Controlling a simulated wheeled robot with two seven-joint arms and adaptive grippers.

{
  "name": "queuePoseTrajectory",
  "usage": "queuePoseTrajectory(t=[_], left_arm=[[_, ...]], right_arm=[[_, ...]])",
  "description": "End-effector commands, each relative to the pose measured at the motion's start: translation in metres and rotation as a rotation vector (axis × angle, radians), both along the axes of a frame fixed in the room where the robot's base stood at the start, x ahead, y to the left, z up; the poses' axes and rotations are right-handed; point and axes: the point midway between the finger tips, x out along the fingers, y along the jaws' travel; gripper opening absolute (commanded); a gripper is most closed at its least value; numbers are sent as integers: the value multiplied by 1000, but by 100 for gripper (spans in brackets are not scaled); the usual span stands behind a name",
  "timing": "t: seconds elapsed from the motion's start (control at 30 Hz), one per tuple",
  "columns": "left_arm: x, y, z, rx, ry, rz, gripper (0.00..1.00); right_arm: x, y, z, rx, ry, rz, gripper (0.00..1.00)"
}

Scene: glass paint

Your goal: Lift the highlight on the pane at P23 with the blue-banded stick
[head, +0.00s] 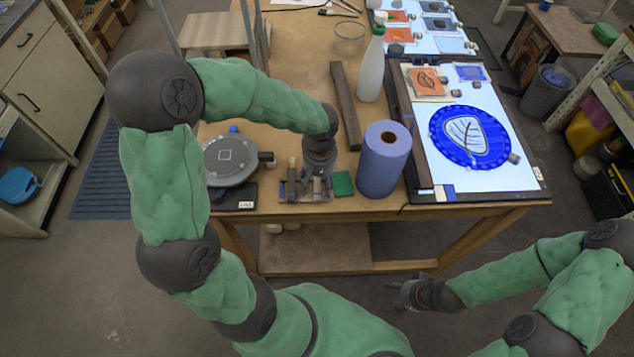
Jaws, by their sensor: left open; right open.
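The pane with a blue ring and a pale leaf outline (470,137) lies on the white lit panel (515,178) at the right of the table. No P23 mark is readable on it. A small rack of short upright sticks (291,190) stands at the front edge of the table. I cannot tell which stick has the blue band. My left gripper (318,179) points down at the rack, open, among or just above the sticks; its fingertips are partly hidden. My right gripper (400,296) is open and empty, low in front of the table.
A blue paper roll (384,158) and a white bottle (371,68) stand between rack and panel. A dark bar (346,105) lies behind the rack. A green pad (342,184) is right of the rack, a grey round turntable (230,158) left. Small orange and blue samples lie behind the pane.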

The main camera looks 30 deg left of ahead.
Motion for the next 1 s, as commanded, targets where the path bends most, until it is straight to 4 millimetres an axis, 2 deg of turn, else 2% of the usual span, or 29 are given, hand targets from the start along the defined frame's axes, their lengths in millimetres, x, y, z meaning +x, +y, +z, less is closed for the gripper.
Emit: queuePoseTrajectory(t=[0.03, 0.2, 0.5, 0.7, 0.73, 1.0], left_arm=[[-1, 1, -10, -1, 3, 1, 61], [-1, 0, -28, -2, 3, 0, 61], [-1, 0, -30, -1, -1, 0, 61], [-1, 0, -30, -1, 0, 0, 4], [-1, 0, -30, -1, 0, 0, 0], [0, 0, -30, -2, -1, 0, 0]], right_arm=[[0, 0, -3, 0, 0, 0, 59], [0, 0, -6, 0, 0, 0, 59], [0, 0, -6, 0, 0, 0, 59], [0, 0, -6, 0, 0, 0, 59], [0, 0, -6, 0, 0, 0, 59], [0, 0, -6, 0, 0, 0, 59]])
